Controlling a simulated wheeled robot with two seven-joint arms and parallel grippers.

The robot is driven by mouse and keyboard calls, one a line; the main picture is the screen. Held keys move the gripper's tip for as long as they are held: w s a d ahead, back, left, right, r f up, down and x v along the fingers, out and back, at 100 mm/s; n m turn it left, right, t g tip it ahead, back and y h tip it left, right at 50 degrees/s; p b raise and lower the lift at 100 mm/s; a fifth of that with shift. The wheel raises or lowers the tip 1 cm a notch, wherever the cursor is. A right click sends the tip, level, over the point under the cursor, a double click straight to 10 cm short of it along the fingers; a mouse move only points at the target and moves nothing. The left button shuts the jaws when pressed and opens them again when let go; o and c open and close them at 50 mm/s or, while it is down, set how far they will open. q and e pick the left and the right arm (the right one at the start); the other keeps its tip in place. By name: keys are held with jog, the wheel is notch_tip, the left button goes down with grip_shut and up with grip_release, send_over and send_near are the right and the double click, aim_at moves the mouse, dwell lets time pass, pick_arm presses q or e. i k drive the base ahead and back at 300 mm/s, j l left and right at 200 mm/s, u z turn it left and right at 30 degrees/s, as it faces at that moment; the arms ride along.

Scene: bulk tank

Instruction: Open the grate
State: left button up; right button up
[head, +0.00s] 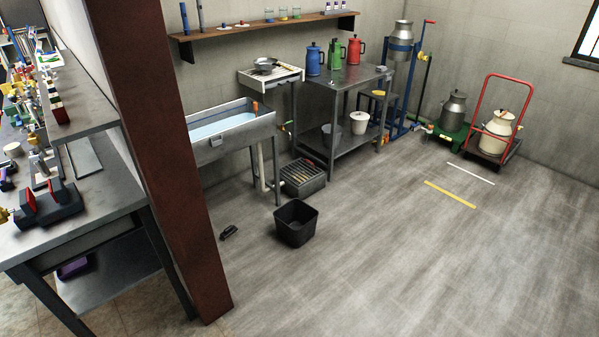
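The grate (303,173) is a dark slatted cover on top of a low grey box (309,189) on the floor. It lies flat over the box, as far as I can tell at this size. The box stands between the sink's front leg and the steel table. Neither of my grippers is in view.
A black bin (296,224) stands just in front of the box, and a small black object (229,232) lies on the floor. The sink (232,133) and steel table (345,80) flank the box. A rust-red post (165,150) rises at left.

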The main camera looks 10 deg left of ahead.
aim_at(300, 169)
jog(key=i+l+z, duration=0.2)
jog(key=i, duration=0.2)
jog(key=i+z, duration=0.2)
jog(key=i, duration=0.15)
jog(key=i+z, duration=0.25)
jog(key=i, duration=1.55)
jog(key=i+u, duration=0.1)
jog(key=i, duration=0.5)
jog(key=i+l+u, duration=0.1)
jog(key=i, duration=0.45)
jog(key=i+l+u, duration=0.1)
jog(key=i, duration=0.5)
jog(key=i+l+u, duration=0.15)
jog(key=i+u, duration=0.3)
jog(key=i+l+u, duration=0.2)
jog(key=u, duration=0.2)
jog(key=i+l+u, duration=0.3)
jog(key=u, duration=0.15)
jog(key=i+l+u, duration=0.15)
jog(key=l+u, duration=0.3)
